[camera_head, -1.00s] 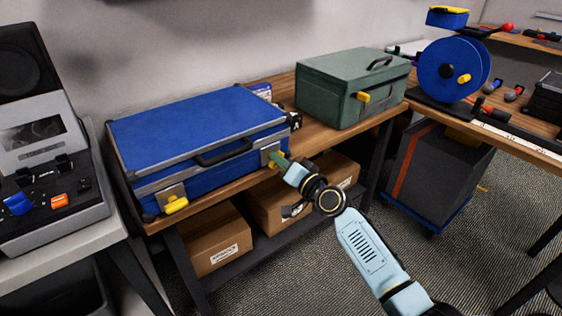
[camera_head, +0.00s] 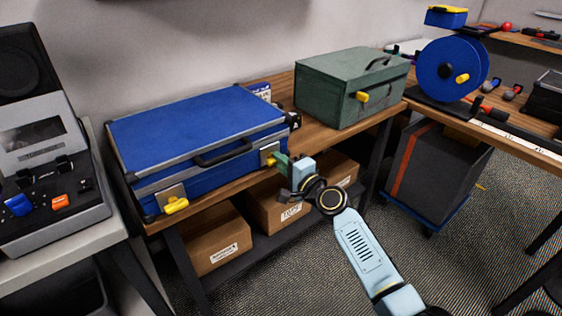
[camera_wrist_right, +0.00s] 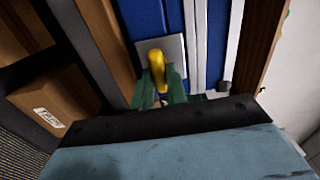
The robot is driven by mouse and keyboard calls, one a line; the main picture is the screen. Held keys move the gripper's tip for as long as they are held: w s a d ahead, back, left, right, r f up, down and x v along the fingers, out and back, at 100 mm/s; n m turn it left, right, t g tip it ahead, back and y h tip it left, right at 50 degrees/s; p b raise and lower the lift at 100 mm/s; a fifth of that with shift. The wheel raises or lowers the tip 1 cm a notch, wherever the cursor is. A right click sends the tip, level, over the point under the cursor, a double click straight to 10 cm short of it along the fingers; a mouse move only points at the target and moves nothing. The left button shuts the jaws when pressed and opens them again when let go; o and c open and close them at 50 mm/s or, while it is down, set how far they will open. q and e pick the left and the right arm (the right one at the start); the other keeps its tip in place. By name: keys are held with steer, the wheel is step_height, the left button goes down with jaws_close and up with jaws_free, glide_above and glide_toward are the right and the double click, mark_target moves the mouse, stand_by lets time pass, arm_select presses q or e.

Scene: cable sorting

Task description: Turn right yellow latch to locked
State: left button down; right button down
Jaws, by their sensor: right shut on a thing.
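The blue case (camera_head: 190,130) lies shut on the wooden workbench, with a black handle on its front. Its right yellow latch (camera_head: 269,160) sits on a metal plate at the front right; in the right wrist view the latch (camera_wrist_right: 158,70) stands out from the plate (camera_wrist_right: 173,50). My right gripper (camera_head: 279,164) is at this latch, and its green fingers (camera_wrist_right: 160,90) are shut on the yellow lever from both sides. The left yellow latch (camera_head: 176,205) sits on its own plate at the front left of the case. My left gripper is not in view.
A green toolbox (camera_head: 350,90) with a yellow latch stands to the right on the bench. Cardboard boxes (camera_head: 219,240) lie on the shelf below. A blue cable reel (camera_head: 445,68) stands farther right. The floor in front is open.

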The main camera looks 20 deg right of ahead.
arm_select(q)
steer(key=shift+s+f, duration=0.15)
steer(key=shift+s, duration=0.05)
arm_select(e)
steer(key=shift+f, duration=0.1)
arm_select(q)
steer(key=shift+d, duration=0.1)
arm_select(e)
steer(key=c, duration=1.4)
jaws_free()
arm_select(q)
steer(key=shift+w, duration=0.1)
arm_select(e)
steer(key=shift+s, duration=0.1)
